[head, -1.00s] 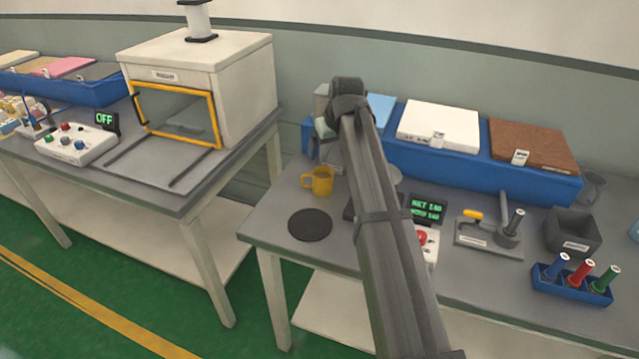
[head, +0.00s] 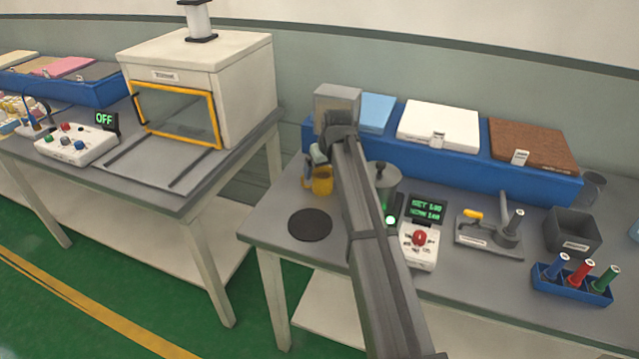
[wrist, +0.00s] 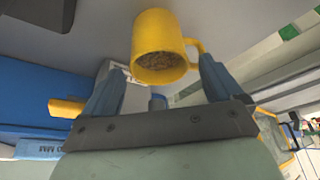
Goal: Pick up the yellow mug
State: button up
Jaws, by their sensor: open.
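The yellow mug (head: 322,186) stands upright on the right-hand grey table, behind a round black mat (head: 310,225). In the wrist view the mug (wrist: 160,40) shows its opening, with something brown and grainy inside, and its handle on the right. My gripper (wrist: 158,88) is open, its two blue-grey fingers apart, with the mug ahead of the gap between them. The right fingertip is close to the handle; I cannot tell whether they touch. In the head view my gripper (head: 317,168) is right at the mug, and my arm hides part of the surroundings.
A metal pot (head: 382,180) and a controller with a red knob (head: 419,238) stand just right of my arm. A blue bin (head: 440,168) holding coloured slabs runs along the back. A grey box (head: 337,100) is behind my gripper.

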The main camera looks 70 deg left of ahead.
jog(key=c, duration=1.6)
jog(key=shift+c, duration=0.2)
jog(key=shift+r, duration=0.15)
jog(key=shift+r, duration=0.55)
jog(key=s+d, duration=2.2)
jog(key=shift+d, duration=0.2)
